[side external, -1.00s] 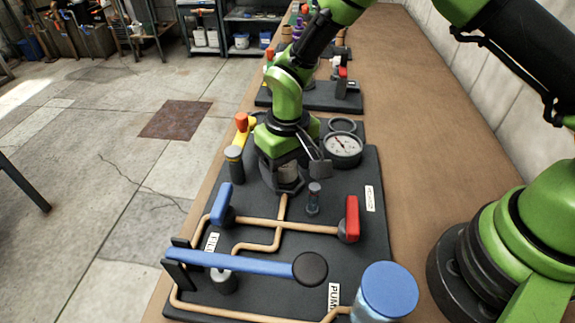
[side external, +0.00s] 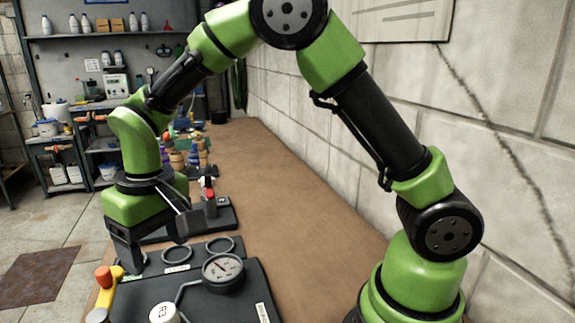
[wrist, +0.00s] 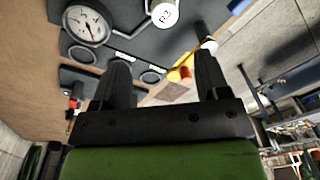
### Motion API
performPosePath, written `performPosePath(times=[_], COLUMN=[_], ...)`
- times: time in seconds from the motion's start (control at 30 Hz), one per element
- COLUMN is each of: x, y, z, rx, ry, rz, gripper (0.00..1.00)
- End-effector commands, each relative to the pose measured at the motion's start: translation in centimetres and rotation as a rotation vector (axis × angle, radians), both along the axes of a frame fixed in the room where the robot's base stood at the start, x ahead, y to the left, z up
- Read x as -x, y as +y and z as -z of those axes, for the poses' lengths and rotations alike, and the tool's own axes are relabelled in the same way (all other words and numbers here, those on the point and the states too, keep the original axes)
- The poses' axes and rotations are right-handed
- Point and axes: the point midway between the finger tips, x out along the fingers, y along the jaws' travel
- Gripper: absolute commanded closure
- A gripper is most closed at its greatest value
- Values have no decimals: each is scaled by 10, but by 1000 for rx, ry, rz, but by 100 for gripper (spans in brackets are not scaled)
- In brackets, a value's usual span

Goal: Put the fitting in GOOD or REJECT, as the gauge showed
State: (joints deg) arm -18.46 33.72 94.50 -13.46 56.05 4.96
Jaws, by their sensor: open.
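The fitting (side external: 163,313), a pale cylinder marked R3, stands on the dark board at the bottom of the side view, beside the gauge's bent pipe. Its marked top also shows in the wrist view (wrist: 163,14). The round white-faced gauge (side external: 222,270) is to its right; it is at upper left in the wrist view (wrist: 87,25). My gripper (side external: 152,250) is open and empty, above and behind the fitting. Its two fingers (wrist: 160,70) are spread apart in the wrist view. Two dark rings (side external: 177,255) (side external: 219,246) lie behind the gauge; their small labels are unreadable.
A yellow valve handle with an orange knob (side external: 104,277) stands left of the fitting. Another dark board with a red-handled clamp (side external: 209,190) is farther back.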

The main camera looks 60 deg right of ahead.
Motion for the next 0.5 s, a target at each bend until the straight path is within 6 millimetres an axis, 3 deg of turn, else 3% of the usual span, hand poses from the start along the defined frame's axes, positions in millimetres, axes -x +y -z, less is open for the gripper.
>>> performPosePath(times=[0.03,0.2,0.33,0.5], x=[6,45,85,138], y=[-9,-39,-59,-77], z=[-22,-85,-117,-136], rx=[-22,-96,-147,-200], ry=[-39,-164,-267,-399], rz=[24,110,170,242], gripper=[31,31,31,31])
